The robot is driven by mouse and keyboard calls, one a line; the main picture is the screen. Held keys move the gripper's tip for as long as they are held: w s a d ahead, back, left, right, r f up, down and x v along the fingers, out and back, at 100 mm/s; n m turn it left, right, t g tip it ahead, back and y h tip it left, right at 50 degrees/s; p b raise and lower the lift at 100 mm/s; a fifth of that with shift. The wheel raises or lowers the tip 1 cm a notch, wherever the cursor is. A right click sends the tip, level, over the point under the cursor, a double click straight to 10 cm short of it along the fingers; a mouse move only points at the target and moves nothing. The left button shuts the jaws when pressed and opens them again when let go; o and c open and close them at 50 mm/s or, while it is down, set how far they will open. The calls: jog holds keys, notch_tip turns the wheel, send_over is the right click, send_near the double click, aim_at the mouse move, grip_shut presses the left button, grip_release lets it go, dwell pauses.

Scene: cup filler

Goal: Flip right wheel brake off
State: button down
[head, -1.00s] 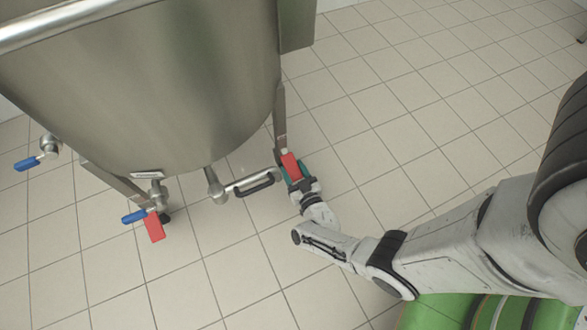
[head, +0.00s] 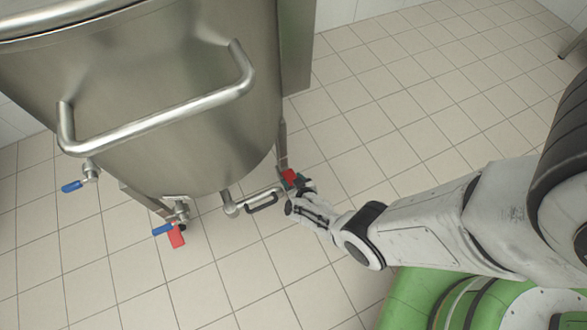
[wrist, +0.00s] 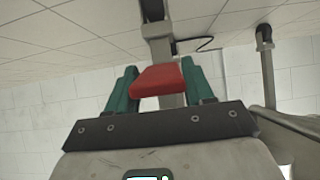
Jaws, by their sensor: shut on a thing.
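The right wheel brake is a red pedal (head: 289,177) at the foot of the steel tank's right leg. In the wrist view the red pedal (wrist: 158,80) lies between the two green fingers. My gripper (head: 297,182) is at the pedal, low near the floor, and is shut on it. In the wrist view my gripper (wrist: 160,88) has a finger on each side of the pedal. The wheel behind the pedal is mostly hidden in the head view. The left wheel's red brake pedal (head: 177,236) hangs at the tank's front leg.
The large steel tank (head: 170,160) with a bar handle (head: 150,125) stands left of my arm. Blue valve levers (head: 163,229) and a black-handled outlet pipe (head: 262,203) stick out low from it. Tiled floor (head: 380,110) is clear to the right.

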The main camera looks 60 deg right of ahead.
jog(key=shift+w+r+g+y+p, duration=0.15)
jog(key=shift+r+g+y+p, duration=0.2)
jog(key=shift+p, duration=0.4)
jog(key=c, duration=0.5)
grip_release()
jog(key=p+v, duration=0.9)
jog(key=v, duration=0.1)
jog(key=shift+s+a+r, duration=0.2)
jog(key=shift+r, duration=0.1)
jog(key=shift+s+f, duration=0.1)
